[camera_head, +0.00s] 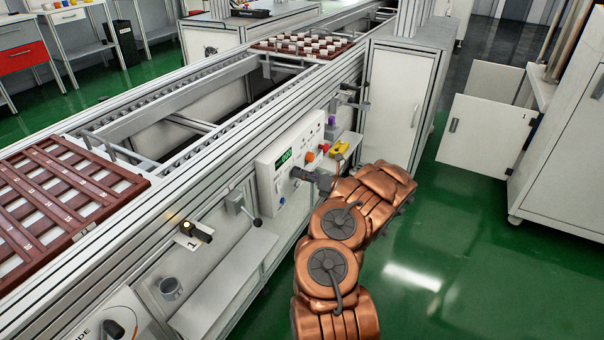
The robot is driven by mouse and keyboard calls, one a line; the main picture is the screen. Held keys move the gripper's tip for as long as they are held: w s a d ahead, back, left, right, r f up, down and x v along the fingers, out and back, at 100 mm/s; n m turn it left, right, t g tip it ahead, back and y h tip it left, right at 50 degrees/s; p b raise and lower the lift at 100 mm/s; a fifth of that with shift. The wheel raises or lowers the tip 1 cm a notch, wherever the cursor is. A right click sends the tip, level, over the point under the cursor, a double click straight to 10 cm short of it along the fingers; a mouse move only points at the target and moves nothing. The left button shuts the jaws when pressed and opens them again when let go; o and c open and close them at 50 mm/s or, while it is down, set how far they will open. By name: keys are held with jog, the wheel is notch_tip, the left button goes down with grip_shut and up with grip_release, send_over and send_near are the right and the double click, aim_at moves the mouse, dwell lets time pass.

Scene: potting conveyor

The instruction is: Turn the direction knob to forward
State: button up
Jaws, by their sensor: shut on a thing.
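The white control panel (270,182) is fixed to the side of the conveyor frame, with a small green-lit display (285,158) on it. My copper-coloured arm reaches in from the lower right. My dark gripper (298,173) is at the panel front, just below and right of the display. It is shut on the direction knob, which the fingers hide. The knob's pointer and its labels cannot be read.
Orange buttons (310,156) and a yellow switch box (341,149) are close to my gripper on the right. A lever (256,222) and a shelf lie to the left. Brown trays (60,205) sit on the conveyor. Green floor on the right is free.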

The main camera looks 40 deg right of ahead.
jog(key=shift+m, duration=0.4)
jog(key=o, duration=1.1)
jog(key=shift+o, duration=0.2)
jog(key=shift+s, duration=0.1)
jog(key=v, duration=1.2)
jog(key=shift+a, duration=0.1)
